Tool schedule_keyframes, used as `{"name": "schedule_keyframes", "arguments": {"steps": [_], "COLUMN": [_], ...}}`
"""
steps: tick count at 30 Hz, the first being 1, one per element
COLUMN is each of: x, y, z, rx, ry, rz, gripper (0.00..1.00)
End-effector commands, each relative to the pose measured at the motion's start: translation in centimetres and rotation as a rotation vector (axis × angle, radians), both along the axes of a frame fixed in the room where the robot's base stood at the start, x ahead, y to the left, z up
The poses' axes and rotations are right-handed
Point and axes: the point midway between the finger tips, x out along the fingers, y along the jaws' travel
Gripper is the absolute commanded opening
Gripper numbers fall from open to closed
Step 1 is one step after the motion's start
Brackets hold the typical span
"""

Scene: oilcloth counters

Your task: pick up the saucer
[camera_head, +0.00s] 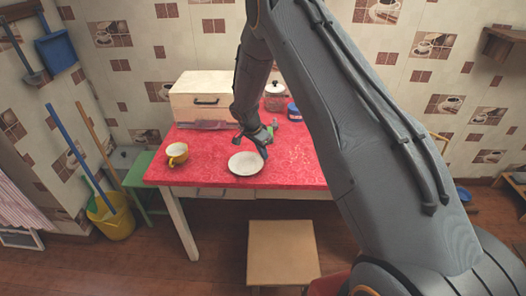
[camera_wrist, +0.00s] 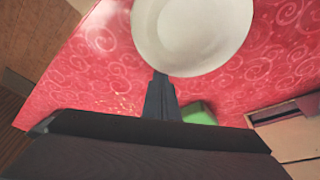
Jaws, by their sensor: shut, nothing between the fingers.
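The saucer (camera_head: 245,164) is white and round with a darker rim, and lies near the front edge of the red table. It also shows large in the wrist view (camera_wrist: 192,28), cut off by the top edge. My gripper (camera_head: 264,155) points down at the saucer's right rim. In the wrist view the fingers of my gripper (camera_wrist: 161,78) are together, their tips at the saucer's rim. Nothing is held between them. I cannot tell whether they touch the saucer.
A yellow cup (camera_head: 177,153) stands left of the saucer on the red table (camera_head: 215,148). A wooden box (camera_head: 190,105), a lidded jar (camera_head: 275,97) and a blue container (camera_head: 294,112) stand behind. A green thing (camera_wrist: 198,113) is close to my fingers. A stool (camera_head: 283,250) stands in front.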

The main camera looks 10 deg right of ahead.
Motion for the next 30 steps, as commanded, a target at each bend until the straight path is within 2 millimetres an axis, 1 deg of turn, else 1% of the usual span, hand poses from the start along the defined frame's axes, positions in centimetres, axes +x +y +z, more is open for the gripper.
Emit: {"name": "schedule_keyframes", "arguments": {"steps": [1,5,9,12,17,27,30], "x": [-0.4,-1.6,-3.1,-4.0,-4.7,-4.7,-4.7], "y": [0.9,3.1,6.0,7.6,8.5,8.5,8.7], "z": [-0.1,-0.1,-0.2,-0.2,-0.1,0.0,0.4], "rx": [0.000,0.000,0.000,0.000,0.000,0.000,0.000], "ry": [0.000,0.000,0.000,0.000,0.000,-0.001,-0.002], "rz": [0.002,0.004,0.007,0.005,0.002,0.001,0.002], "gripper": [0.00,0.00,0.00,0.00,0.00,0.00,0.00]}}
